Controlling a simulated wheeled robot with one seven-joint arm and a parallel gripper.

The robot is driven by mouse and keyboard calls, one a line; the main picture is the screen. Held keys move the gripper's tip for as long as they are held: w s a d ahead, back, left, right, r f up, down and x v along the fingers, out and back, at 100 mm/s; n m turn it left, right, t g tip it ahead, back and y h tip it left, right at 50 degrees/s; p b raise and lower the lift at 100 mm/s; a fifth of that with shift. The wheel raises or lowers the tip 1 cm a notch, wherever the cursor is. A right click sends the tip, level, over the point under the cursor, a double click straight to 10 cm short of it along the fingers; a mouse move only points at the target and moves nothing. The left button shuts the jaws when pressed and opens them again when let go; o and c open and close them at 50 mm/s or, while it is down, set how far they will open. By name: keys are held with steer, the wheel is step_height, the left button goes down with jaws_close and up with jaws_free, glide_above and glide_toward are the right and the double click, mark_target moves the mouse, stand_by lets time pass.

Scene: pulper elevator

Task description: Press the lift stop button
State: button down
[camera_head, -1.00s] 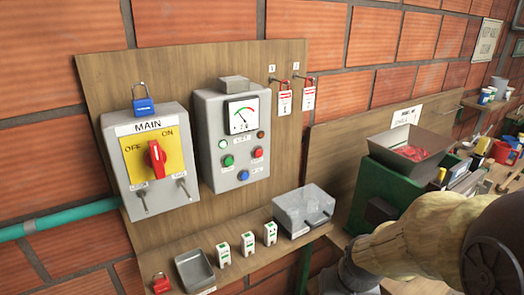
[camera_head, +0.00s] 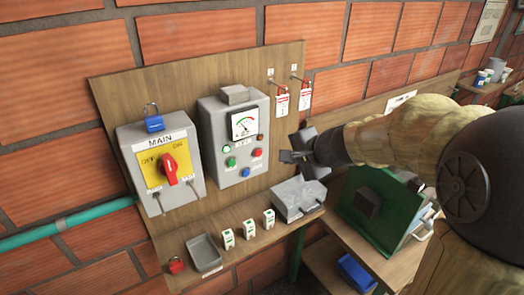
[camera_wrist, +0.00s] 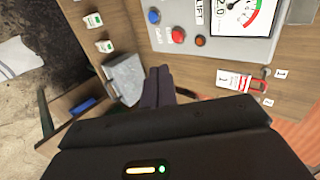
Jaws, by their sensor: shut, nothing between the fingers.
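A grey control box (camera_head: 236,140) with a gauge is mounted on the wooden backboard. Its red button (camera_head: 259,153) is on the right side, under a small brown-red lamp (camera_head: 261,138). A green button (camera_head: 231,162) is to the left and a blue button (camera_head: 246,172) below. The red button also shows in the wrist view (camera_wrist: 178,35), beside the LIFT label. My gripper (camera_head: 286,157) is just right of the red button in the head view, apart from the box as far as I can tell. Its fingers are together and empty in the wrist view (camera_wrist: 158,72).
Red-topped tags (camera_head: 282,102) hang above my gripper. A grey metal box (camera_head: 297,199) and several small white-green blocks (camera_head: 249,228) stand on the shelf below. A green machine (camera_head: 375,215) is at right.

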steer(key=shift+f, duration=0.1)
steer(key=p, duration=0.2)
glide_toward(258, 153)
steer(key=s+d+f+x, duration=0.1)
steer(key=x, duration=0.5)
steer(key=shift+w+a+f, duration=0.15)
steer(key=shift+w+a, duration=0.15)
steer(key=shift+a, duration=0.2)
steer(key=shift+w+d, duration=0.1)
steer(key=shift+f, duration=0.1)
